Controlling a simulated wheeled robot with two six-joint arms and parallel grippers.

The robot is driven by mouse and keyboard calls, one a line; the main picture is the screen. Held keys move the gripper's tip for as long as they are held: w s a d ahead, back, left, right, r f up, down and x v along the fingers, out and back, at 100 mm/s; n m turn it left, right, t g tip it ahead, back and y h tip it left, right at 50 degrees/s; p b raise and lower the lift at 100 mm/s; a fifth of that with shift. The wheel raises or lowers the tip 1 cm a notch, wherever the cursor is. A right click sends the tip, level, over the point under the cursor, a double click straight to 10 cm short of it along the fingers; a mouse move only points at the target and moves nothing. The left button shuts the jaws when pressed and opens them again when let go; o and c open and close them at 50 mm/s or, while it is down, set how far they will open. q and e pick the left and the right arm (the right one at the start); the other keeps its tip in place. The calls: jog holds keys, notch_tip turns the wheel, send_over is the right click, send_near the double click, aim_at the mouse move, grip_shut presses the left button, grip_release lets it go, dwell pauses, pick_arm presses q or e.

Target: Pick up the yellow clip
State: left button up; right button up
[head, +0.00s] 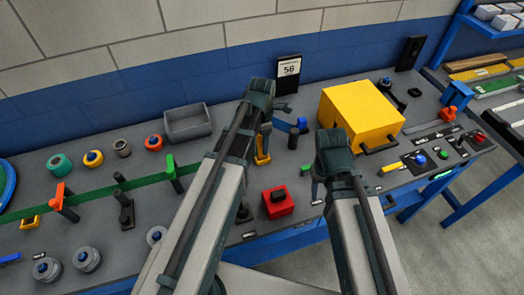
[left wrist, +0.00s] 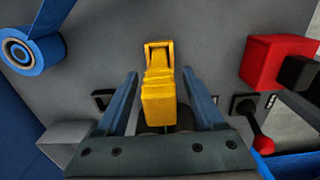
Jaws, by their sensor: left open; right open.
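The yellow clip (head: 262,148) stands on the bench below my left gripper in the head view, partly hidden by the arm. In the left wrist view the yellow clip (left wrist: 158,85) lies between the two blue fingers, with a visible gap on each side. My left gripper (head: 272,125) is open around or just above it; I cannot tell its exact height. My right gripper (head: 318,182) is open and empty, over the bench between the red block and the yellow box.
A red block (head: 278,202) with a black knob and a large yellow box (head: 360,115) stand nearby. A blue roll (left wrist: 20,50) is at the upper left in the wrist view. A grey bin (head: 188,122), a green strip and several coloured rings occupy the left bench.

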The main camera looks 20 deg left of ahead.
pick_arm(q)
jog(key=shift+f, duration=0.2)
grip_shut()
dwell(0.5)
notch_tip(320, 180, up, 10)
jog(key=p, duration=1)
jog(key=shift+r, duration=0.1)
jog(key=shift+r+p, duration=0.5)
jog(key=shift+p, duration=0.15)
jog(key=shift+f, duration=0.1)
